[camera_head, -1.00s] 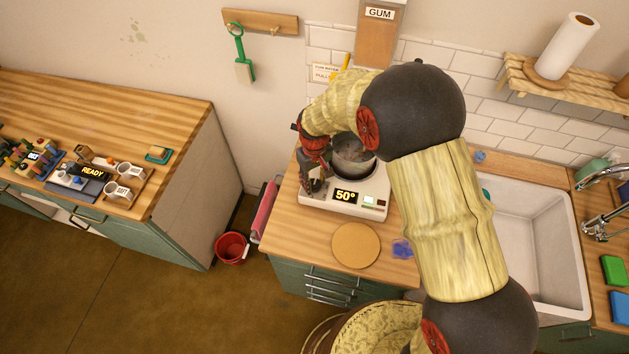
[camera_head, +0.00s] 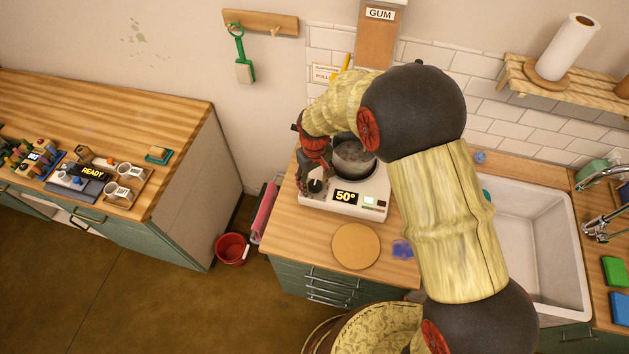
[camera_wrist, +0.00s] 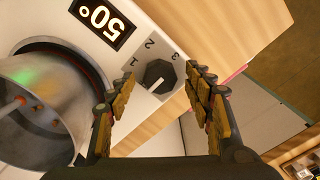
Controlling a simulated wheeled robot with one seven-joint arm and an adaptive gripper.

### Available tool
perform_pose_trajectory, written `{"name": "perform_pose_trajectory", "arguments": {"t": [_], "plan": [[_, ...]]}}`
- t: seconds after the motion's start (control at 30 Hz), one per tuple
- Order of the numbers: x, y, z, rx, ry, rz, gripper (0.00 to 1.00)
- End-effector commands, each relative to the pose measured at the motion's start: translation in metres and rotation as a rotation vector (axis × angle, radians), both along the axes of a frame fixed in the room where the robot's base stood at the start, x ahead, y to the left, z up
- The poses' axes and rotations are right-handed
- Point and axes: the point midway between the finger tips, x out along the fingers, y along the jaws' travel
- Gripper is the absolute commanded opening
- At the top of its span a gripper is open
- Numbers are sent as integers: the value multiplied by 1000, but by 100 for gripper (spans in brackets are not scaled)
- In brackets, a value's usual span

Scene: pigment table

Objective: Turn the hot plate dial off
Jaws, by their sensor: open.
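The white hot plate (camera_head: 342,203) stands on the wooden counter, its display reading 50°. Its dark dial (camera_head: 315,187) is on the left of the front face in the head view. In the wrist view the dial (camera_wrist: 159,75) is a dark faceted knob with the marks 1, 2 and 3 beside it. My gripper (camera_wrist: 157,83) is open, with one finger to each side of the dial in that view. The fingers do not visibly touch the dial. In the head view my gripper (camera_head: 311,174) is above the hot plate's left side. The dial's exact setting is hard to tell.
A metal pot (camera_head: 353,157) sits on the hot plate, close beside my gripper. A round cork mat (camera_head: 356,246) lies in front on the counter. A sink (camera_head: 535,250) is to the right, and a red bucket (camera_head: 232,248) stands on the floor to the left.

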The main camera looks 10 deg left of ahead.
Motion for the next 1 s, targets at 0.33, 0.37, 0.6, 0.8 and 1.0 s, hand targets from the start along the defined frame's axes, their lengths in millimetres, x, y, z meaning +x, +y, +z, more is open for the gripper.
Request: {"name": "perform_pose_trajectory", "arguments": {"t": [0.33, 0.37, 0.6, 0.8, 1.0], "plan": [[0, 0, 9, 1, -1, 0, 52], [1, 0, 13, 1, -1, 0, 52], [1, 1, 60, 2, -4, 0, 52], [1, 0, 96, 1, -2, 0, 52], [0, 0, 116, 0, 0, 0, 52]]}}
